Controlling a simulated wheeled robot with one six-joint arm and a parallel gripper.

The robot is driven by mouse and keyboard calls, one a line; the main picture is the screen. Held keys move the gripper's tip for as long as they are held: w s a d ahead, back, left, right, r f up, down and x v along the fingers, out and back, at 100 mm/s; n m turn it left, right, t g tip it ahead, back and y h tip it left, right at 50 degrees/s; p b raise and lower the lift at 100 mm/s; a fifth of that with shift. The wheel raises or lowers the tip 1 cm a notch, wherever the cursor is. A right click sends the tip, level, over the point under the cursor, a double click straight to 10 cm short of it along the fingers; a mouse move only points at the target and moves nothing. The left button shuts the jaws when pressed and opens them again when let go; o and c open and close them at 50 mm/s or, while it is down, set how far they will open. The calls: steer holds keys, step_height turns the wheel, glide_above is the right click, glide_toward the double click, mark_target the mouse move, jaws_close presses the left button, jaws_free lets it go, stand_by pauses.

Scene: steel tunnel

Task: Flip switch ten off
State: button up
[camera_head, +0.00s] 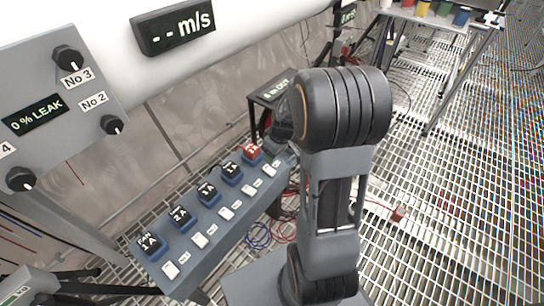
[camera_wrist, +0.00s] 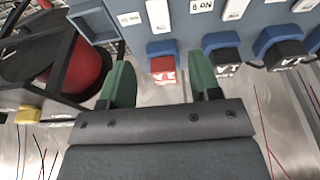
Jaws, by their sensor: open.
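A long blue-grey switch panel (camera_head: 214,229) runs diagonally across the head view. It carries a row of blue blocks with black labelled caps (camera_head: 181,218), a red-capped one (camera_head: 251,153) at the far end, and small white switches (camera_head: 227,213) along the front. In the wrist view the panel (camera_wrist: 188,22) is at the top, with the red cap (camera_wrist: 163,68) and white switches (camera_wrist: 158,15). I cannot tell which is switch ten. My gripper (camera_wrist: 160,76) is open, its green fingers either side of the red cap in the picture; contact is unclear. My arm hides it in the head view.
A grey box with knobs (camera_head: 62,100) and a "0 % LEAK" display stands at left. A table with coloured cups (camera_head: 440,18) is at the back right. A dark-framed object with a red part (camera_wrist: 80,70) is beside the panel. Grated floor lies open at right.

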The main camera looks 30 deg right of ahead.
steer(key=shift+p+v, duration=0.35)
steer(key=shift+v, duration=1.25)
steer(key=shift+r, duration=0.1)
